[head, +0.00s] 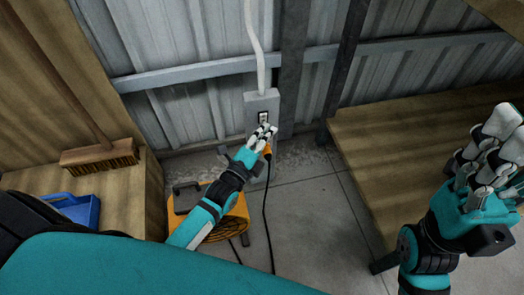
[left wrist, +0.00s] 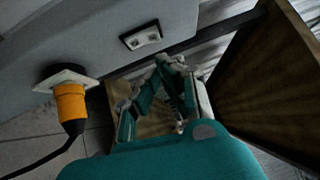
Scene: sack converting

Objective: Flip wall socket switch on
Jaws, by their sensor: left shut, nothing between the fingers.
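The grey wall socket box (head: 262,102) stands against the corrugated metal wall, with a white conduit running up from its top. Its switch (head: 264,117) sits in a light plate on the front; it also shows in the left wrist view (left wrist: 142,36). I cannot tell its position. My left gripper (head: 265,132) is shut and empty, just below the switch in the head view. In the left wrist view its fingers (left wrist: 170,75) appear apart from the switch. An orange plug (left wrist: 70,103) sits in the socket. My right gripper (head: 490,150) is at the far right, away from the box.
A black cable (head: 267,215) hangs from the plug to the floor. A wooden bench (head: 400,140) stands at right. A broom (head: 98,156) and blue tray (head: 75,208) are at left.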

